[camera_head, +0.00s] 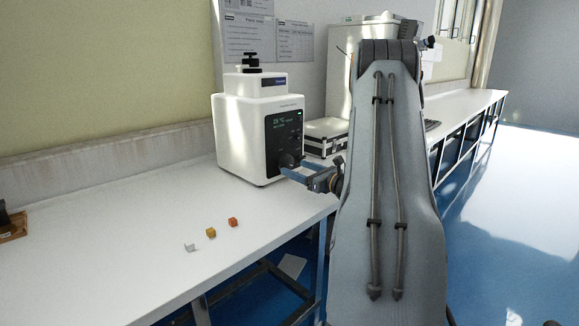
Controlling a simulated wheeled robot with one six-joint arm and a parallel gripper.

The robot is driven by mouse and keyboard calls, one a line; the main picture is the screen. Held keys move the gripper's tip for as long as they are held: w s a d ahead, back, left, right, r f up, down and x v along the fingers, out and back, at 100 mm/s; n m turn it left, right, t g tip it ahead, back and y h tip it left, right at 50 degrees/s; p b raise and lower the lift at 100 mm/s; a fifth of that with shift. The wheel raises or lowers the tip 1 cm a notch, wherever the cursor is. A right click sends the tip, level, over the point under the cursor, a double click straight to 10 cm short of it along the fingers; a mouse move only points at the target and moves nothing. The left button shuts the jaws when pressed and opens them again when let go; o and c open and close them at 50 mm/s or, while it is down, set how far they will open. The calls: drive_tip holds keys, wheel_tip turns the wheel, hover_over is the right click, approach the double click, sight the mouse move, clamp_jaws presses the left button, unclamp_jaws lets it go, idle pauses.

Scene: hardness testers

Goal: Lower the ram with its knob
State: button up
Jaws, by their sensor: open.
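A white benchtop instrument (242,128) stands upright on the bench, with a black stacked knob (251,63) on top. Its dark front panel (284,132) has a lit green display and small buttons. A dark round knob (289,160) sits low on that front face. My gripper (285,169) is open at this lower knob, with its bluish fingers pointing left toward the front face. I cannot tell whether the fingers touch the knob or are around it. I see no part that I can surely name as the ram.
A silver case (326,134) lies right of the instrument. A larger pale machine (341,75) stands behind my arm, partly hidden.

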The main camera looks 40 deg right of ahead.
sight(288, 165)
drive_tip(key=shift+w+a, duration=0.15)
drive_tip(key=shift+w, duration=0.95)
drive_tip(key=shift+w+a, duration=0.1)
drive_tip(key=shift+w, duration=0.95)
drive_tip(key=shift+c, duration=0.5)
drive_tip(key=c, duration=1)
drive_tip(key=shift+o, duration=0.2)
